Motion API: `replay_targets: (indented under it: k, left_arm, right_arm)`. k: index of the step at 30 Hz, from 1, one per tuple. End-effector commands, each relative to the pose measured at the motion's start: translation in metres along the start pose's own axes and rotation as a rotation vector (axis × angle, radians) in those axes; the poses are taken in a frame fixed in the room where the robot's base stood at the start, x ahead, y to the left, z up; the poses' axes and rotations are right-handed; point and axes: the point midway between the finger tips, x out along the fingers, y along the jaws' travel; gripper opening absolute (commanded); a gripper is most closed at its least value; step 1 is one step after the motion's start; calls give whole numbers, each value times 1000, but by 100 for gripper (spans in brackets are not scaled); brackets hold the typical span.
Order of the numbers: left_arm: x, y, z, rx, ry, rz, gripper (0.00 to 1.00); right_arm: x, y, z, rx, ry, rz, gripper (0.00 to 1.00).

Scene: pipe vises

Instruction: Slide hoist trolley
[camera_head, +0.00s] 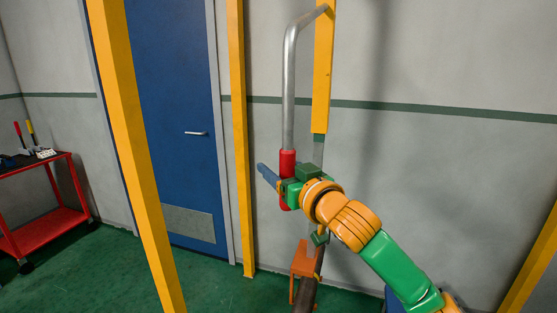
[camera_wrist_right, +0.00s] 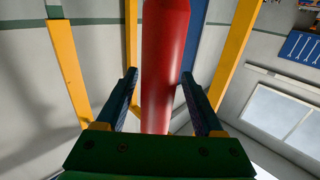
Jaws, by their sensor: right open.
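A grey bent tube (camera_head: 289,85) hangs down with a red grip (camera_head: 287,162) at its lower end. Its top reaches a yellow hanging bar (camera_head: 322,75), which seems to belong to the hoist; the trolley itself cannot be made out. My right gripper (camera_head: 275,182) is open at the red grip, which shows upright between the two fingers in the right wrist view (camera_wrist_right: 158,85). Gaps show beside the grip, and I cannot tell whether a finger touches it. Below the arm are an orange bracket (camera_head: 304,258) and a dark pipe-like piece, partly hidden. My left gripper is out of view.
Yellow posts (camera_head: 125,130) (camera_head: 239,130) stand at the left and centre, before a blue door (camera_head: 170,90) and grey wall. A red cart (camera_head: 45,230) with tools stands at far left. Green floor (camera_head: 110,275) is open between cart and posts.

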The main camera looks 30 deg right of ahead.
Motion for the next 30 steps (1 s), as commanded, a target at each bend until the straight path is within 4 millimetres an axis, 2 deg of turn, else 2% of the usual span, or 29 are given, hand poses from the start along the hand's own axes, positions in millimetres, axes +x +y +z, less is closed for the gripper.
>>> replay_targets:
  k: [5, 6, 12, 14, 30]
  left_arm:
    - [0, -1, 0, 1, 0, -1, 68]
    - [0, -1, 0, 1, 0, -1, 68]
    - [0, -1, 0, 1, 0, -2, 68]
    - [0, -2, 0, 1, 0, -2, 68]
    - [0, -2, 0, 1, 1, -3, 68]
  right_arm:
    - [1, 0, 1, -1, 1, 0, 69]
    - [1, 0, 1, -1, 1, 0, 67]
    - [1, 0, 1, 0, 1, 0, 13]
    - [1, 0, 1, 0, 1, 0, 0]
    - [0, 0, 0, 0, 4, 0, 0]
